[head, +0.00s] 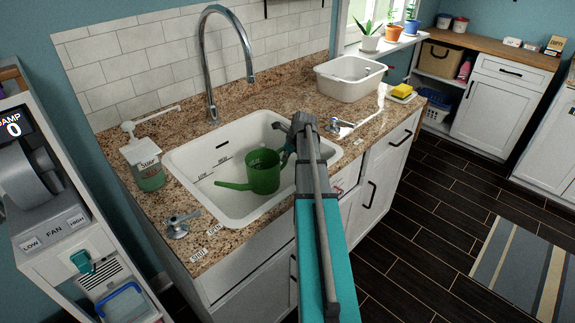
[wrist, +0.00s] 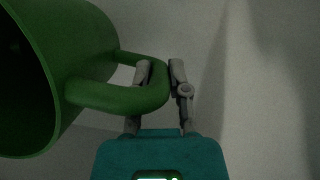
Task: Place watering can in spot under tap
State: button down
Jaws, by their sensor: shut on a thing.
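The green watering can (head: 263,172) is inside the white sink (head: 200,162), upright, with its spout pointing left. Its body and handle (wrist: 125,97) fill the left of the wrist view. My gripper (head: 288,152) is at the can's right side; in the wrist view my gripper (wrist: 160,72) is shut on the handle. The curved chrome tap (head: 212,75) rises behind the sink, its outlet above and behind the can. I cannot tell whether the can's base touches the sink floor. No marked spot shows; the can hides part of the floor.
A soap dispenser (head: 147,168) stands left of the sink. Tap handles sit at the front left (head: 178,226) and right (head: 335,125) of the sink. A white tub (head: 348,79) and a yellow sponge (head: 401,90) are on the right of the granite counter (head: 290,97).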

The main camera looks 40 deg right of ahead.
aim_at(286, 163)
jog(key=shift+f, duration=0.1)
jog(key=shift+f+b, duration=1.8)
jog(key=shift+b, duration=0.1)
jog(key=shift+f, duration=0.15)
jog(key=c, duration=0.6)
grip_release()
jog(key=shift+r, duration=0.2)
jog(key=p+v, duration=1.1)
jog(key=v, duration=0.1)
